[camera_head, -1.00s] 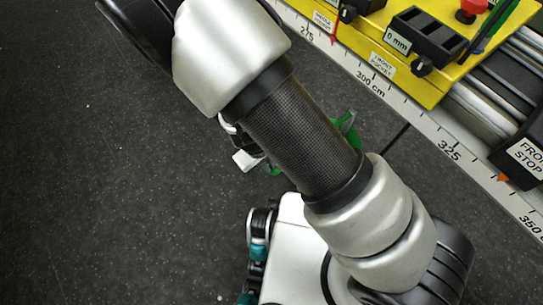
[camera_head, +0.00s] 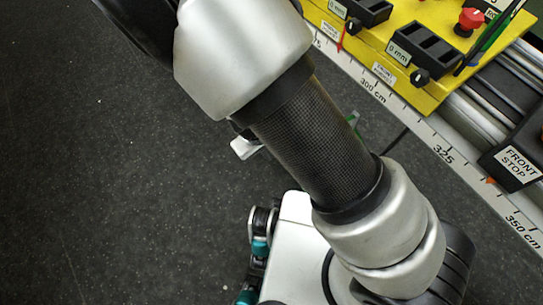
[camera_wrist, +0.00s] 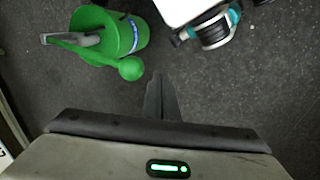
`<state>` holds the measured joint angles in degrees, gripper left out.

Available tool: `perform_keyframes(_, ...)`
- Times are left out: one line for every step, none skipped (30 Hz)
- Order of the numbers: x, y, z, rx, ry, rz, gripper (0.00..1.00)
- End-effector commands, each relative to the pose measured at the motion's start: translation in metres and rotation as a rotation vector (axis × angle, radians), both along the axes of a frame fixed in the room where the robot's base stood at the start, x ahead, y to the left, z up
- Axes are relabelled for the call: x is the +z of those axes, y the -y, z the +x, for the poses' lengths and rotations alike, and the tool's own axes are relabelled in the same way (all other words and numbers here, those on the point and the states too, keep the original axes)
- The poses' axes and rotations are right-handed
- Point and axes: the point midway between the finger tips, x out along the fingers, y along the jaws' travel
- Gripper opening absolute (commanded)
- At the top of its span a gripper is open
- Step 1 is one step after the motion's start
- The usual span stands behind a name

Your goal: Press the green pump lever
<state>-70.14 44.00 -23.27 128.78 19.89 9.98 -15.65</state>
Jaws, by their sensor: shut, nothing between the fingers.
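In the wrist view, a green pump (camera_wrist: 122,34) with a round green body stands on the dark floor at the upper left. Its green lever (camera_wrist: 98,57) runs across the front of the body and ends in a green ball at the right. A grey bar shows at its left. My gripper (camera_wrist: 155,78) is shut and empty, pointing up the picture. Its tips appear just below and right of the ball, with a gap in the picture; height is hard to judge. In the head view my arm hides nearly all of the pump; a small green bit (camera_head: 353,119) shows beside it.
A yellow bench panel (camera_head: 425,98) with black boxes and a red knob (camera_head: 470,18) stands upper right in the head view. A ruler strip (camera_head: 440,150) edges it, near a black front stop (camera_head: 517,163). Open floor (camera_head: 100,180) lies left.

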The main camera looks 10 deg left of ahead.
Motion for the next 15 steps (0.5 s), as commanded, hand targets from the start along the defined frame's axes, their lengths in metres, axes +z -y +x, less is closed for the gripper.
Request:
perform_keyframes(0.014, -0.003, -0.003, 0.006, 0.001, 0.002, 0.00)
perform_keyframes(0.019, -0.004, -0.004, 0.004, 0.000, 0.001, 0.00)
perform_keyframes(0.025, -0.005, -0.005, 0.002, 0.000, 0.002, 0.00)
perform_keyframes(0.028, -0.005, -0.006, 0.002, 0.000, 0.002, 0.00)
perform_keyframes(0.031, -0.006, -0.007, 0.003, 0.001, 0.001, 0.00)
perform_keyframes(0.034, -0.006, -0.007, 0.003, 0.000, 0.000, 0.00)
perform_keyframes(0.037, -0.007, -0.008, 0.002, 0.000, 0.000, 0.00)
perform_keyframes(0.038, -0.007, -0.008, 0.002, 0.000, 0.000, 0.00)
perform_keyframes(0.040, -0.007, -0.009, 0.001, 0.000, 0.000, 0.00)
perform_keyframes(0.041, -0.007, -0.009, 0.000, 0.000, 0.000, 0.00)
perform_keyframes(0.041, -0.007, -0.009, 0.000, -0.001, -0.001, 0.00)
perform_keyframes(0.041, -0.007, -0.009, 0.000, -0.001, -0.001, 0.00)
perform_keyframes(0.041, -0.007, -0.009, 0.000, -0.001, -0.001, 0.00)
perform_keyframes(0.041, -0.007, -0.009, 0.000, -0.001, -0.001, 0.00)
perform_keyframes(0.041, -0.007, -0.009, 0.000, -0.001, -0.001, 0.00)
